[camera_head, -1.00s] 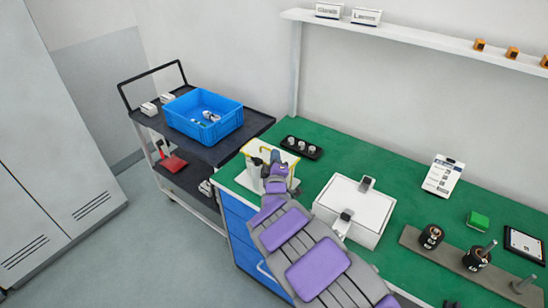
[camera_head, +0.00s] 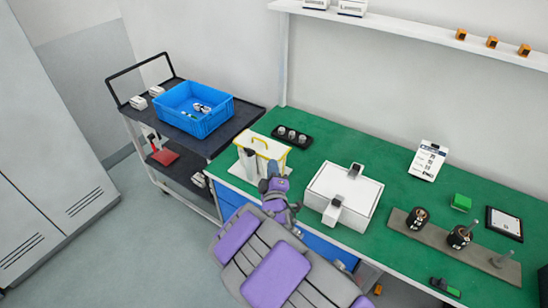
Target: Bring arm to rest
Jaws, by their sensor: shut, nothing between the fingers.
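My arm, grey with purple panels, reaches up from the bottom middle of the view. My gripper (camera_head: 272,168) is at its far end, near the front edge of the green bench (camera_head: 384,158). It is shut and nothing shows in it. The wrist hides part of the bench edge and the blue drawers (camera_head: 230,200).
A white box with two grey latches (camera_head: 345,190) stands right of my gripper. A dark cart (camera_head: 205,145) with a blue crate (camera_head: 194,125) stands left of the bench. A grey strip with black spools (camera_head: 445,240) lies at the right. The floor at lower left is clear.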

